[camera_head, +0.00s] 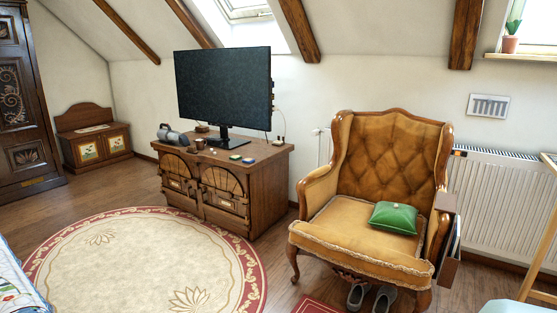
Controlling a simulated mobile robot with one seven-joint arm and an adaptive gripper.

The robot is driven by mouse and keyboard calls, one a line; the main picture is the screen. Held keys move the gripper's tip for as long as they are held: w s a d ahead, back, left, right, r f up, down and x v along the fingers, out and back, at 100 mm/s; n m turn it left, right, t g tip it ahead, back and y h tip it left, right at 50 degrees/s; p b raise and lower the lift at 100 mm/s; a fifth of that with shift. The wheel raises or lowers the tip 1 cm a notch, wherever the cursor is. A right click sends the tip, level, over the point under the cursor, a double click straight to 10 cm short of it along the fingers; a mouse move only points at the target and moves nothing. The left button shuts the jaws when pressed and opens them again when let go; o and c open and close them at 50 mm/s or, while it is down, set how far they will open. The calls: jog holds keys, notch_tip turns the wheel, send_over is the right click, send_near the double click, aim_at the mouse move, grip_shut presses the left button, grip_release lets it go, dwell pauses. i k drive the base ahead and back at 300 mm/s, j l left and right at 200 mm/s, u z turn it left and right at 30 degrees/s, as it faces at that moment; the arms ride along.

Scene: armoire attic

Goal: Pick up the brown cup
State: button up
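A small brown cup (199,143) appears to stand on top of the wooden cabinet (262,153), near its front edge and left of the monitor's foot. It is small in the picture, so its handle and contents cannot be made out. My gripper is not in view.
A black monitor (223,85) stands on the cabinet behind the cup. A grey object (172,135) is left of the cup, and several small items lie to its right. A round rug (140,262) covers clear floor in front. A tan armchair (345,240) with a green cushion (393,217) stands right.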

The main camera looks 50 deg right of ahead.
aim_at(200, 144)
jog(key=z, duration=1.2)
